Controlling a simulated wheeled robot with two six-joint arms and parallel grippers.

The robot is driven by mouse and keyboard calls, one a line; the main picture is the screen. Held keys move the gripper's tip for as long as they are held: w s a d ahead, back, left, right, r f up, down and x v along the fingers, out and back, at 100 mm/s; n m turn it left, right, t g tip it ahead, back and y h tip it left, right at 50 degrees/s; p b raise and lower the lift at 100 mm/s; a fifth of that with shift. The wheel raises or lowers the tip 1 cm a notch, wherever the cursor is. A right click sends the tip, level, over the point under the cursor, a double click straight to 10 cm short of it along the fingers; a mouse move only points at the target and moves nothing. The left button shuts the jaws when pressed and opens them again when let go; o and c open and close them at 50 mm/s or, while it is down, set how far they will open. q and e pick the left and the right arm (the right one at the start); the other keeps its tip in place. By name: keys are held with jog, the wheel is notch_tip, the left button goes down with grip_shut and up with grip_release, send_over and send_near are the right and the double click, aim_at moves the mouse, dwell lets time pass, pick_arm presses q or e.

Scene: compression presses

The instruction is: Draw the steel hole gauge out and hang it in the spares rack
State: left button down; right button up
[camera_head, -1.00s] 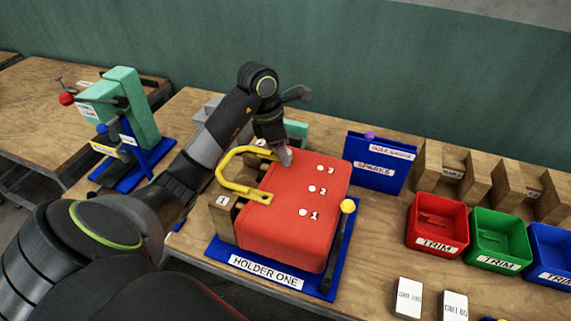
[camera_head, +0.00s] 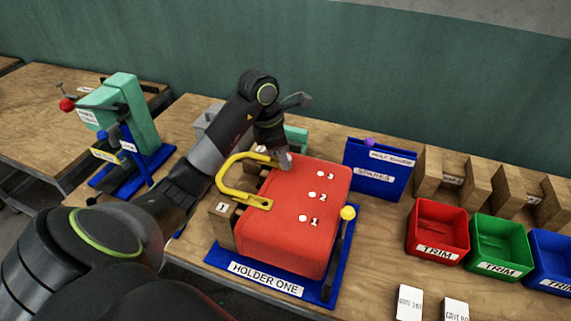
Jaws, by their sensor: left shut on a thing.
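My left gripper (camera_head: 285,161) is at the back left edge of the red block (camera_head: 290,235), beside the upper end of the yellow U-shaped piece (camera_head: 231,174). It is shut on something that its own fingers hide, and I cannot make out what. I cannot pick out the steel hole gauge for sure. The red block sits on a blue base labelled HOLDER ONE (camera_head: 216,255) and has white spots numbered 1, 2 and 3 on top. The blue spares rack (camera_head: 380,188), labelled HOLE GAUGE and SPARES, stands behind and right, with a purple knob (camera_head: 369,142) at its top. My right gripper is out of view.
A lever with a yellow knob (camera_head: 348,213) stands at the block's right side. Red (camera_head: 436,251), green (camera_head: 498,266) and blue (camera_head: 551,281) TRIM bins are on the right, with wooden racks (camera_head: 452,180) behind. A green press (camera_head: 139,118) stands at the left. Two white cards lie in front.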

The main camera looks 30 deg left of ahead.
pick_arm(q)
jog(key=shift+r, duration=0.35)
jog(key=shift+r+p, duration=0.3)
jog(key=shift+p, duration=0.25)
jog(key=shift+r+p, duration=0.8)
jog(key=shift+r+p, duration=1.95)
jog(key=shift+p, duration=0.05)
jog(key=shift+s+f, duration=0.1)
